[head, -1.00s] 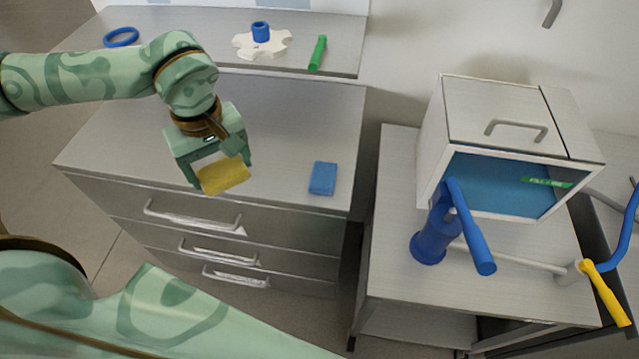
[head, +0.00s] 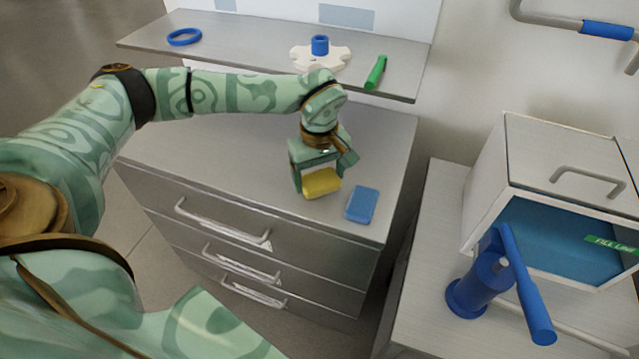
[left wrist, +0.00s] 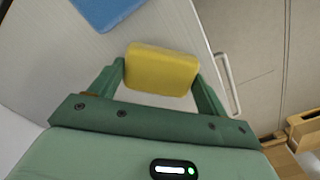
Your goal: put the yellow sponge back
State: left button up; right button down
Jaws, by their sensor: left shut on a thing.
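The yellow sponge (head: 321,183) is held between the fingers of my left gripper (head: 318,180), over the front right part of the grey drawer cabinet's top (head: 240,150). In the left wrist view the sponge (left wrist: 162,69) spans the gap between the two green fingers (left wrist: 160,85). I cannot tell whether its underside touches the cabinet top. A blue sponge (head: 362,205) lies flat on the top, just right of the yellow one; part of it shows in the left wrist view (left wrist: 104,8). My right gripper is not in view.
A raised shelf (head: 260,45) at the back holds a blue ring (head: 184,37), a white toothed disc (head: 319,58) with a blue piece, and a green stick (head: 376,73).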

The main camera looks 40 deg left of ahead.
aim_at(318, 178)
pick_arm(q)
notch_tip(318, 178, down, 3)
jog(key=shift+a+r, duration=0.1)
jog(key=shift+r, duration=0.15)
jog(key=shift+s, duration=0.1)
jog(key=o, duration=1)
jog(key=shift+c, duration=0.2)
notch_tip(318, 178, up, 12)
jog(key=p, duration=0.3)
